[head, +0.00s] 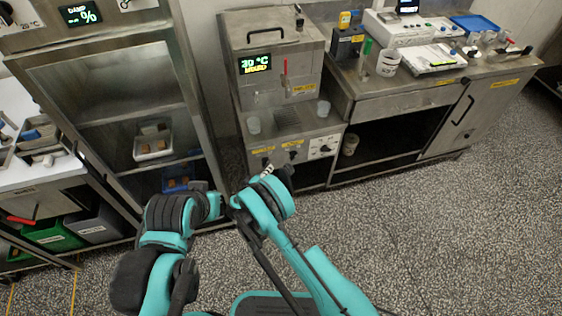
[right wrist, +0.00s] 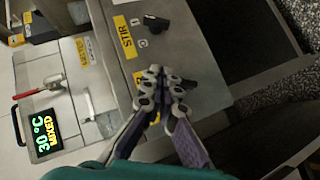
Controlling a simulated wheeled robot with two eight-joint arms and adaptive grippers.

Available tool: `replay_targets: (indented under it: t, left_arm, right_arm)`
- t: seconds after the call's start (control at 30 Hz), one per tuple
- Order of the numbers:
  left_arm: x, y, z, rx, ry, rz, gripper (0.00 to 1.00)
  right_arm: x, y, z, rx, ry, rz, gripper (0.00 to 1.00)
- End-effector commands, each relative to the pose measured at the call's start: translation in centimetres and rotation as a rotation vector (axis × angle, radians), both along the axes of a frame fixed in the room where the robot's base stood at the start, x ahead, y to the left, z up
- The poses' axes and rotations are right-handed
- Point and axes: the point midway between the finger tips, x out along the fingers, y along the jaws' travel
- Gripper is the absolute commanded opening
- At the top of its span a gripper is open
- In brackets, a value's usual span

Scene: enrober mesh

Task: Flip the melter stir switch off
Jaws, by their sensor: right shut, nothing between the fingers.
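The melter (head: 278,75) is a steel cabinet with a green display reading 30 °C MIXED. Its lower panel (head: 310,160) carries yellow labels and dark switches. In the right wrist view, the yellow STIR label (right wrist: 125,37) sits beside a black switch (right wrist: 156,23) with small position marks on its plate. I cannot tell which mark the switch points to. My right gripper (right wrist: 163,92) is shut and empty, in front of the panel and apart from the switch in the picture. In the head view it (head: 268,172) is partly hidden by my arm. My left arm shows, but no left fingers can be made out.
A red-handled lever (head: 285,80) is on the melter front. A steel rack (head: 115,90) stands left and a bench (head: 400,90) right. The speckled floor at right is clear.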

Motion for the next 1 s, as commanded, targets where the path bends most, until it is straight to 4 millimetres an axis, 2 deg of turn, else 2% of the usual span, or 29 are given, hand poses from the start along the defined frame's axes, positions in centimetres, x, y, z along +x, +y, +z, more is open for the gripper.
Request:
replay_targets:
  t: [0.27, 0.43, 0.57, 0.9, 1.0]
  left_arm:
    - [0.0, 0.0, 0.0, 0.0, 0.0, 0.0, 0.0]
    - [0.0, 0.0, -0.4, 0.0, 0.0, 0.0, 0.0]
    - [0.0, 0.0, -1.2, 0.0, 0.0, 0.0, 0.0]
    - [0.0, 0.0, -3.7, 0.0, 0.0, 0.0, 0.0]
    - [0.0, 0.0, -4.3, 0.0, 0.0, 0.0, 0.0]
  right_arm:
    - [0.0, 0.0, 0.0, 0.0, 0.0, 0.0, 0.0]
    - [0.9, -0.5, -0.5, 0.0, 0.001, -0.003, 0.0]
    - [2.8, -1.3, -1.4, 0.001, 0.0, -0.005, 0.0]
    - [9.0, -3.9, -4.0, 0.001, 0.0, -0.002, 0.0]
    - [9.2, -5.4, -4.7, 0.001, 0.0, -0.002, 0.0]
